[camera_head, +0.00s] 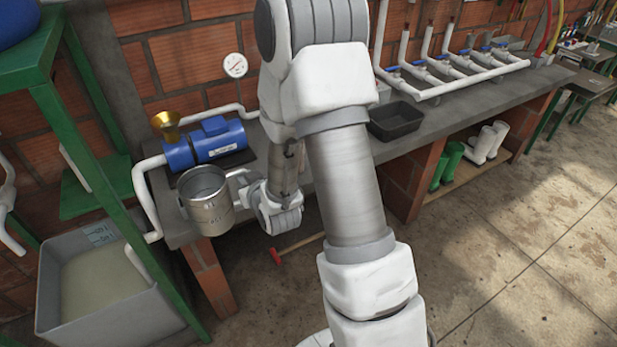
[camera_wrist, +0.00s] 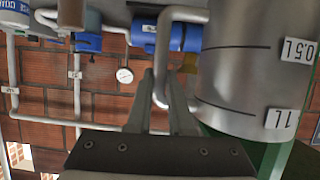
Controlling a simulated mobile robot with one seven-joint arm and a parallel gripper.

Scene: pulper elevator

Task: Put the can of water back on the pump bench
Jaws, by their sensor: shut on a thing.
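The can of water (camera_head: 208,205) is a metal, open-topped measuring can, upright in front of the blue pump (camera_head: 207,145). It overlaps the front edge of the pump bench (camera_head: 262,150); I cannot tell whether it touches the bench. My gripper (camera_head: 243,182) is at the can's right side, shut on its handle, and partly hidden by my arm. The upside-down wrist view shows the can's wall (camera_wrist: 240,85) with 0.5L and 1L labels. There, the fingers of my gripper (camera_wrist: 168,85) close around the bent handle (camera_wrist: 165,45).
A brass funnel (camera_head: 168,125) rises behind the pump. White pipes run beside it. A green metal frame (camera_head: 100,170) and a grey water tank (camera_head: 110,285) stand at left. A black tray (camera_head: 395,121) is on the bench at right. The floor at right is clear.

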